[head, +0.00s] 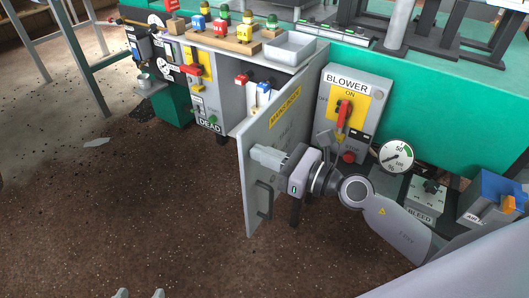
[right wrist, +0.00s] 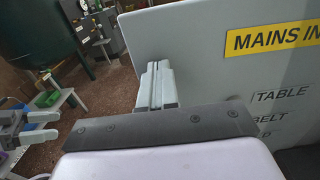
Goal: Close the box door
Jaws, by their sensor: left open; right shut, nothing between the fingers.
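The grey box door (head: 270,125) stands open, swung out from the grey box (head: 227,75), with a yellow mains label and a dark handle (head: 264,203) low on its face. Red and blue switches (head: 264,89) show inside the box. My right gripper (head: 259,155) is shut and empty, its fingers over the door's labelled face; I cannot tell whether they touch it. In the right wrist view its fingers (right wrist: 157,82) are together beside the door panel (right wrist: 215,60). My left gripper (head: 138,293) is open at the bottom edge, away from the door; only its fingertips show.
The blower switch box (head: 352,110), a round gauge (head: 397,156) and the bleed box (head: 427,198) stand right of the door, near my right arm. A white tray (head: 288,47) sits on top.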

